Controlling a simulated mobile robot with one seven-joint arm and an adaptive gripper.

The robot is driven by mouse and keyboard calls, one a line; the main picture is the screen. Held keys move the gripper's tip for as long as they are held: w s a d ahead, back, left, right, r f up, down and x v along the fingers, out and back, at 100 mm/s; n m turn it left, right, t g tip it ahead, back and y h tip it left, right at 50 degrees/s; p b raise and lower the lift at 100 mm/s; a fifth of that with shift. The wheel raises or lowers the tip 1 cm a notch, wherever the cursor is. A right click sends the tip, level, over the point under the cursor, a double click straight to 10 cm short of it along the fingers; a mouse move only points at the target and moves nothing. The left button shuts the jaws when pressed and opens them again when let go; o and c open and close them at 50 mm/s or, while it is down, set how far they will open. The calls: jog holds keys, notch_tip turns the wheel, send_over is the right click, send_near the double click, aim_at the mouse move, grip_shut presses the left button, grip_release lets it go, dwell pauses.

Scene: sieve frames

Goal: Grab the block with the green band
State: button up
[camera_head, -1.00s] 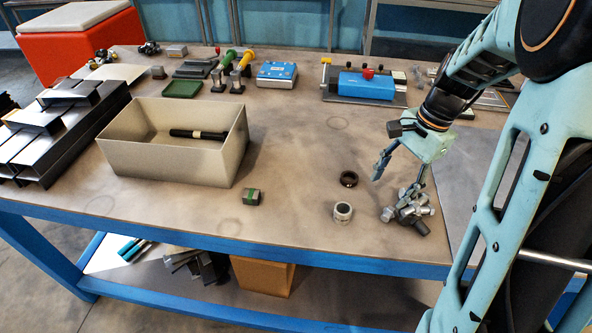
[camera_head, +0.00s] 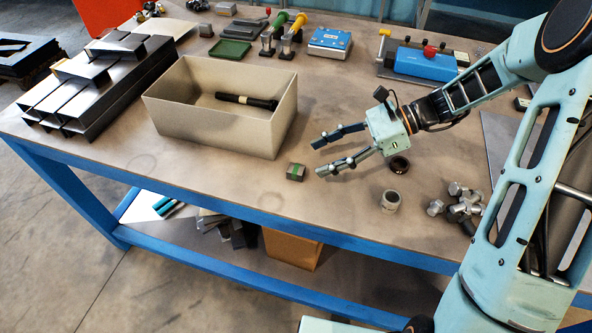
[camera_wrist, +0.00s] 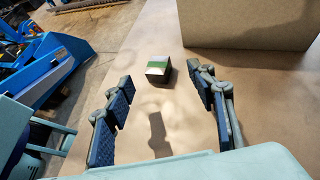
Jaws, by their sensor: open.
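The block is just off the fingertips, not touched as far as I can tell. The wrist view shows both fingers of my gripper (camera_wrist: 160,90) spread wide.
An open beige box (camera_head: 215,135) with a dark rod (camera_head: 246,101) inside stands behind and left of the block. A dark ring (camera_head: 399,165), a metal collar (camera_head: 390,201) and grey fittings (camera_head: 458,205) lie to the right. The bench's blue front edge (camera_head: 245,225) is near.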

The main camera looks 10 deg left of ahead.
aim_at(296, 169)
jog(key=shift+s+x, duration=0.2)
jog(key=shift+x, duration=2.85)
jog(key=shift+d, duration=0.1)
jog(key=shift+c, duration=0.5)
grip_shut()
